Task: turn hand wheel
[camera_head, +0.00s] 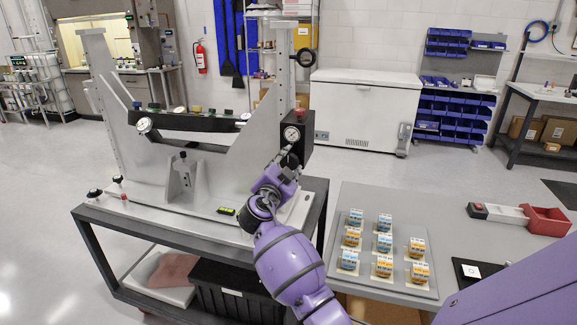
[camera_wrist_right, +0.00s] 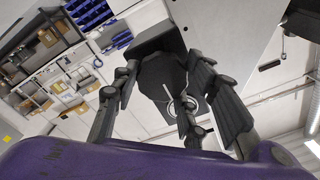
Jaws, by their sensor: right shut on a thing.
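The grey mirror fixture (camera_head: 215,165) stands on a dark-framed cart. At its right end is a black block (camera_head: 305,128) with a white dial and a red knob (camera_head: 299,114) on top. My right gripper (camera_head: 289,157) reaches up to the block just below the dial. In the right wrist view, its fingers (camera_wrist_right: 165,100) stand on either side of a dark, rounded part that I take for the hand wheel (camera_wrist_right: 160,75); the jaws are shut on it. The dial (camera_wrist_right: 189,102) shows behind the fingers. The wheel is mostly hidden by the gripper in the head view. My left gripper is not in view.
A grey table (camera_head: 370,205) to the right of the cart holds a tray of several blue and orange blocks (camera_head: 383,243) and a red bin (camera_head: 546,221). Open floor lies left of the cart.

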